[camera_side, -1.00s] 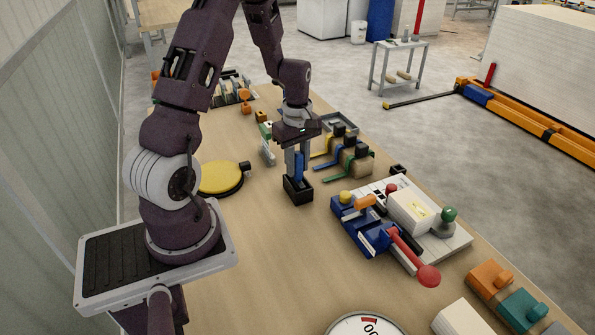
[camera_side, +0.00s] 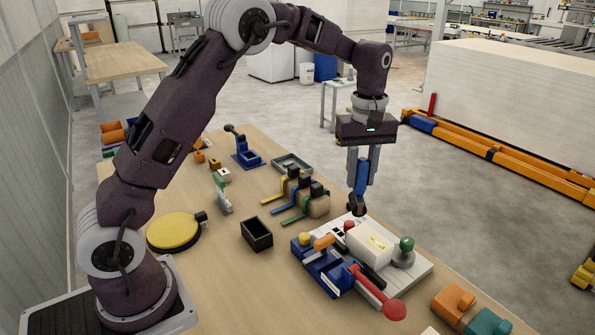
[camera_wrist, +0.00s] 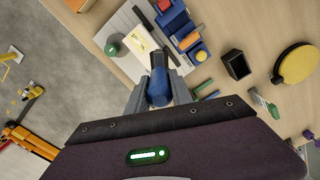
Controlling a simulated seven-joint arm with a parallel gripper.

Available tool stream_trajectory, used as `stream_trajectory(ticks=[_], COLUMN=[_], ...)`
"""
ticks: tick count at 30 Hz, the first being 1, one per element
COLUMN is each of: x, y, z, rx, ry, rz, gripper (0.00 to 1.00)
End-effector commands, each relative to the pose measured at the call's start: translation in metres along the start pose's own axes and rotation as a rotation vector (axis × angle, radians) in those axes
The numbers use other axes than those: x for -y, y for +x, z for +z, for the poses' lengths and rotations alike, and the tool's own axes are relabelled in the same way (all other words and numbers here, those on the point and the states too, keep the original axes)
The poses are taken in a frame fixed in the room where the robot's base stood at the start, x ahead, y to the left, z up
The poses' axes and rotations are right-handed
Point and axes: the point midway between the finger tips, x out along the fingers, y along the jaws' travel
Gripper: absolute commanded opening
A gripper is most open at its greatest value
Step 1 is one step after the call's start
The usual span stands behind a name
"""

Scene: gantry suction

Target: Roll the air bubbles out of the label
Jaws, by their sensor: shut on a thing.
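My gripper (camera_side: 362,181) is shut on a roller tool with a blue handle (camera_side: 361,172) and a dark lower end (camera_side: 356,206). It holds the tool roughly upright in the air, behind the white block (camera_side: 362,244) in the side view. The label (camera_side: 377,242) is a pale yellowish patch on the block's top. In the wrist view, the label (camera_wrist: 141,43) lies just beyond the blue handle (camera_wrist: 158,92), apart from it. Bubbles are too small to make out. The black open box (camera_side: 257,233) stands empty to the left on the table.
The block sits on a white board (camera_side: 415,272) with a green knob (camera_side: 407,243). A blue fixture with a red-knobbed lever (camera_side: 394,309) is in front. Clamps with coloured bars (camera_side: 298,205) and a yellow disc (camera_side: 174,231) stand left. Bare table lies around the black box.

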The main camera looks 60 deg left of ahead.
Motion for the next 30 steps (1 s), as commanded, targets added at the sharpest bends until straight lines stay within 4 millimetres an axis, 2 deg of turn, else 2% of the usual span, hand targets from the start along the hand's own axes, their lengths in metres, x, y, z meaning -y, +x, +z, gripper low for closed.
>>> stream_trajectory(ticks=[1, 3, 6, 9, 17, 30], x=[-0.016, -0.032, -0.045, -0.049, -0.049, -0.049], y=[-0.003, -0.008, -0.012, -0.013, -0.002, 0.037], z=[0.017, 0.038, 0.058, 0.066, 0.066, 0.066], rx=[-0.002, -0.002, -0.002, -0.001, 0.0, -0.001], ry=[0.052, 0.109, 0.16, 0.18, 0.181, 0.179], rz=[0.002, 0.001, 0.001, -0.001, -0.001, -0.002], gripper=[0.0, 0.0, 0.0, 0.0, 0.0, 0.0])
